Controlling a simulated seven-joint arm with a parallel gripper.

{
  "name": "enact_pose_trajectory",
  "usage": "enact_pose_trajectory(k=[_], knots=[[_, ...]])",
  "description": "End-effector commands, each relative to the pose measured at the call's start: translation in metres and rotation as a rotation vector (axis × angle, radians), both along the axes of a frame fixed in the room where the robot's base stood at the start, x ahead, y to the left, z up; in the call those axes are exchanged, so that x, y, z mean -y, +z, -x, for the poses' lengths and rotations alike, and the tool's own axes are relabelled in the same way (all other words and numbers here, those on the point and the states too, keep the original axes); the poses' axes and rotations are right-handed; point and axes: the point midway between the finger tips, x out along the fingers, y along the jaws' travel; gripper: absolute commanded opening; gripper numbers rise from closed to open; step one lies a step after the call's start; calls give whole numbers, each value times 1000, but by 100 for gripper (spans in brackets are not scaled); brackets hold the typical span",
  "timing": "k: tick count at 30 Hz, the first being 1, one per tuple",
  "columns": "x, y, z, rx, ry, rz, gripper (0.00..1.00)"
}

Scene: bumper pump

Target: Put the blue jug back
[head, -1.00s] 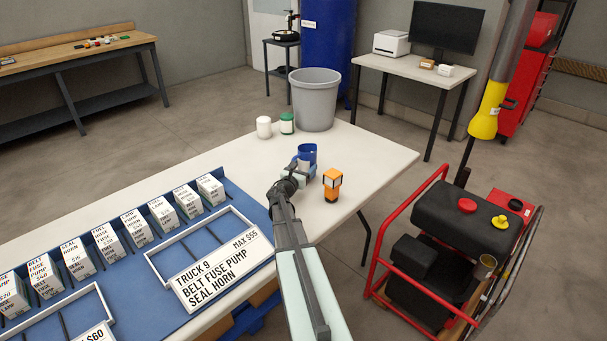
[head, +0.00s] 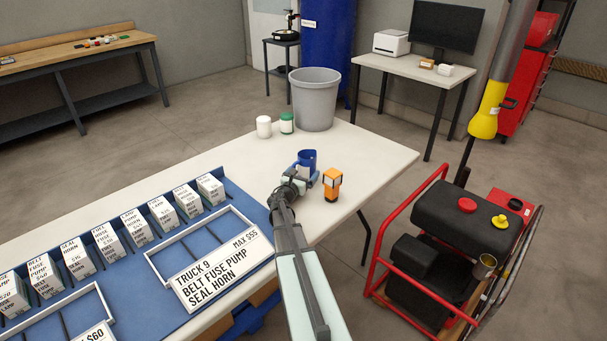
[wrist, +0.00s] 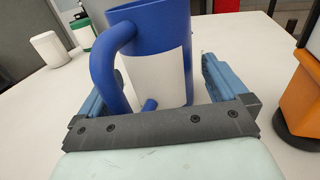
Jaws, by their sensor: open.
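The blue jug (head: 307,160) stands upright on the white table, with a white label and a blue handle. In the wrist view the jug (wrist: 160,50) is between the two fingers of my gripper (wrist: 165,85), with its handle to the left and towards me. My gripper (head: 305,177) is open, low over the table, and a gap shows between the jug and the right finger. The jug's far side is hidden.
An orange and black lantern-like object (head: 332,184) stands close to the right of my gripper. A white jar (head: 264,127), a green-lidded jar (head: 287,123) and a grey bin (head: 315,98) stand behind. A blue mat (head: 130,262) with labelled boxes lies left. The table's right edge is near.

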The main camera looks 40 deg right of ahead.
Motion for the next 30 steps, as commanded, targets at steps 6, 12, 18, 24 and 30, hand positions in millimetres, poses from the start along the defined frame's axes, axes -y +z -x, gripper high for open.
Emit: enact_pose_trajectory(k=[6, 12, 18, 24, 30], knots=[[0, 1, 0, 0, 0, 0, 100], [-12, 3, 5, 0, 1, 0, 100], [-37, 3, 14, 0, 2, 0, 100], [-52, 3, 19, 0, 0, 0, 100], [-52, 3, 18, 0, 0, 0, 100]])
